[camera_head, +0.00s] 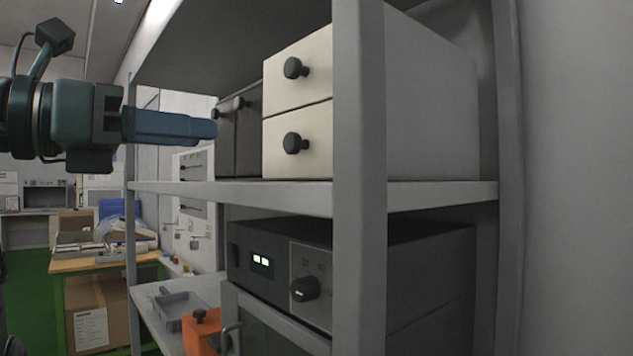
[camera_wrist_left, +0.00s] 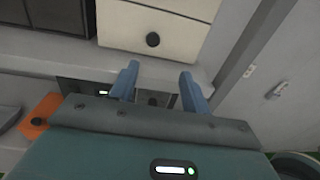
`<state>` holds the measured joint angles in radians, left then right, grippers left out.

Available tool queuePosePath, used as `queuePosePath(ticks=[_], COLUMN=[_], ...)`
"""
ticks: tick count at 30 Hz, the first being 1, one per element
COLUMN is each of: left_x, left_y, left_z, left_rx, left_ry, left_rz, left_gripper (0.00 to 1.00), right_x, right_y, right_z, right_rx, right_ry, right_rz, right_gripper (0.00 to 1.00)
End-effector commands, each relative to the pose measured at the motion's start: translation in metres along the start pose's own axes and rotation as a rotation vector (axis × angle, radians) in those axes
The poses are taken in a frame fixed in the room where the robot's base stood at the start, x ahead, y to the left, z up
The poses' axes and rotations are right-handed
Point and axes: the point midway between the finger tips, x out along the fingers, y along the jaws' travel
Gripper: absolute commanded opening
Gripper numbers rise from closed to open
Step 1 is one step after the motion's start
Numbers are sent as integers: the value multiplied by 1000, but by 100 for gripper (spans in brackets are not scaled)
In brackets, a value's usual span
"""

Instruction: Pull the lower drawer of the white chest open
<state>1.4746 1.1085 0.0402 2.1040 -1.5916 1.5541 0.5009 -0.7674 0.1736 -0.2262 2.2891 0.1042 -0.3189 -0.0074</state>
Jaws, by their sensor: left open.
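The white chest (camera_head: 430,100) stands on a grey shelf, partly hidden by a shelf post in the head view. Its lower drawer (camera_head: 318,153) and upper drawer (camera_head: 318,66) look shut, each with a round black knob. The lower knob (camera_head: 295,143) also shows in the left wrist view (camera_wrist_left: 153,39). My left gripper (camera_head: 212,128) comes in from the left, its blue fingers level, apart from the chest in the picture. In the left wrist view its two fingers (camera_wrist_left: 158,82) are spread with nothing between them, and the lower knob lies beyond their tips. My right gripper is not in view.
The shelf post (camera_head: 358,230) stands in front of the chest's right side. Dark boxes with knobs (camera_head: 248,130) stand left of it. Below the shelf (camera_head: 285,194) is a dark appliance (camera_head: 285,270) with a dial. An orange object (camera_head: 202,335) lies lower left.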

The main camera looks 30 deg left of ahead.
Motion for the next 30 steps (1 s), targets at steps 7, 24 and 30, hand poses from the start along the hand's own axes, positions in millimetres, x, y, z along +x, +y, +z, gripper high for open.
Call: queuePosePath(ticks=[7, 24, 30], left_x=[-1, 105, 117], left_y=[7, 13, 13], left_z=[3, 5, 4], left_rx=[8, 8, 9], left_ry=[-21, -20, -20], left_rz=[63, 57, 58], left_gripper=[47, 47, 47], right_x=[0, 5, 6], right_y=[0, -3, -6], right_z=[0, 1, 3], right_rx=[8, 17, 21], right_ry=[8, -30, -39], right_rz=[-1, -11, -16], right_gripper=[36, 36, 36])
